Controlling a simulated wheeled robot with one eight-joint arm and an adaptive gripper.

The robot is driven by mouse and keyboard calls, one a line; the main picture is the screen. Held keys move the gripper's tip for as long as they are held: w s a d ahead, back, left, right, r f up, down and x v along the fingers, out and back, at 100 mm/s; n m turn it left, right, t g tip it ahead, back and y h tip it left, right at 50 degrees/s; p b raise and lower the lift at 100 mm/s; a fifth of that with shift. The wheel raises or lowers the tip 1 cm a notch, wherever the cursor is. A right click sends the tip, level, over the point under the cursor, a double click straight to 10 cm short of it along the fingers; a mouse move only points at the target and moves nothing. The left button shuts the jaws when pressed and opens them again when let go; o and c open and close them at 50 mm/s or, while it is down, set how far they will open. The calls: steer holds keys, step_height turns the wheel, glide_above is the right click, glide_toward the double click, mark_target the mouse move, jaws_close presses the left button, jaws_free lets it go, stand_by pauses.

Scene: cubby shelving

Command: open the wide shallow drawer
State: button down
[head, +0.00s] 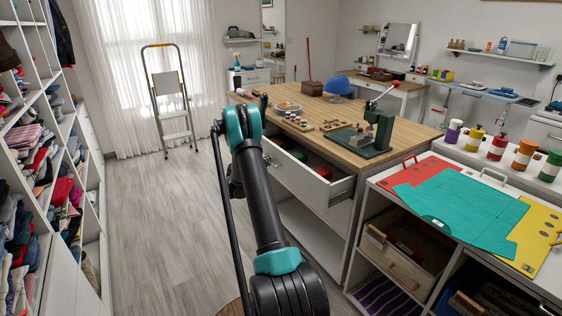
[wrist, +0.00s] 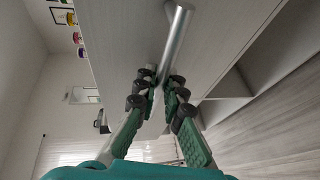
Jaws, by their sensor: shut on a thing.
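The wide shallow drawer (head: 305,188) is in the side of the wood-topped workbench and stands partly pulled out. Its inside shows, with a few dark green and reddish things in it. In the wrist view the pale drawer front (wrist: 120,45) fills the upper middle, with a round metal bar handle (wrist: 178,40) on it. My gripper (wrist: 161,88) is shut on the near end of this handle, with its green, dark-jointed fingers on either side. In the head view my arm hides the gripper and most of the handle.
The workbench top (head: 345,100) carries a green press, small jars and a blue cap. A white cabinet with coloured sheets (head: 470,215) stands at the right. Clothes shelves (head: 50,170) line the left. Grey floor (head: 165,215) between is clear; a stepladder (head: 170,100) stands behind.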

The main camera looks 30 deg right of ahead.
steer(key=a, duration=0.7)
steer(key=shift+s+a, duration=0.2)
steer(key=shift+s, duration=0.1)
steer(key=c, duration=1.9)
jaws_free()
steer(key=v, duration=1.2)
steer(key=shift+f, duration=0.1)
